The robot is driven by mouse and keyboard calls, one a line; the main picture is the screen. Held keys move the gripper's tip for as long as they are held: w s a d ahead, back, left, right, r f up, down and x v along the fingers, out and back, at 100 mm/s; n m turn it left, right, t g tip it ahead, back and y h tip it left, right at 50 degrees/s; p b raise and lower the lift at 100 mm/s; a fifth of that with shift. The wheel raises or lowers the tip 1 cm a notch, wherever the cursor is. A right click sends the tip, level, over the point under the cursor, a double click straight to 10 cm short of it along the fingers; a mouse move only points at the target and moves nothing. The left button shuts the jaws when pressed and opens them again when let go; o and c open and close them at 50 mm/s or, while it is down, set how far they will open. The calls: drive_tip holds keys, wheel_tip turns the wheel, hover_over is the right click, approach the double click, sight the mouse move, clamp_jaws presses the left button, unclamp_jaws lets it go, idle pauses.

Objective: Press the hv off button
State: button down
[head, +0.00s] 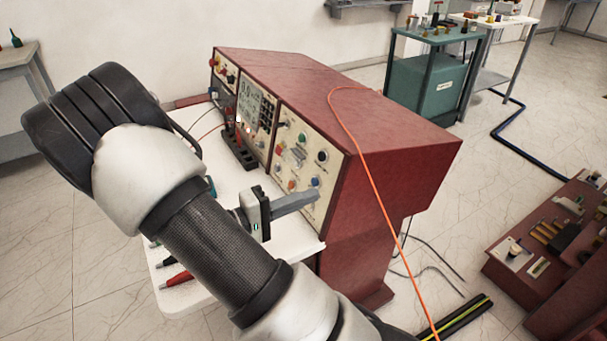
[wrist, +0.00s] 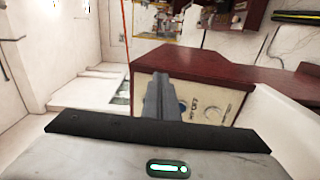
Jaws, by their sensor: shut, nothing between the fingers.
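The red console (head: 385,120) has a cream front panel with several coloured buttons and knobs. Its right section (head: 288,122) holds a green button (head: 303,138), a red button (head: 291,185), a blue button (head: 315,181) and a black knob (head: 322,156). The labels are too small to read, so I cannot tell which one is hv off. My gripper (head: 315,194) is shut and empty, its fingers reaching in front of the lower part of this section and hiding some of it. I cannot tell whether the tips touch it. The wrist view shows my closed fingers (wrist: 157,80) beside the panel (wrist: 232,100).
A white table (head: 180,290) stands in front of the console, with red and black probes (head: 177,279) on it. A black socket strip (head: 238,152) is near the left panel sections. An orange cable (head: 372,170) hangs over the console's side.

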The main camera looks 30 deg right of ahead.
drive_tip(key=w+a+f+n+t+h, duration=0.1)
drive_tip(key=w+a+f+n+t, duration=0.3)
drive_tip(key=w+t, duration=0.4)
drive_tip(key=a+n+t, duration=0.1)
drive_tip(key=n+t, duration=0.1)
drive_tip(key=t, duration=0.1)
drive_tip(key=shift+w+a, duration=0.2)
approach(315, 182)
drive_tip(key=w+d+r, duration=0.3)
drive_tip(key=w, duration=0.1)
drive_tip(key=shift+w+b, duration=0.3)
drive_tip(key=shift+b, duration=0.05)
drive_tip(key=shift+d, duration=0.2)
idle(1.3)
drive_tip(key=shift+d+f, duration=0.1)
drive_tip(key=shift+d, duration=0.15)
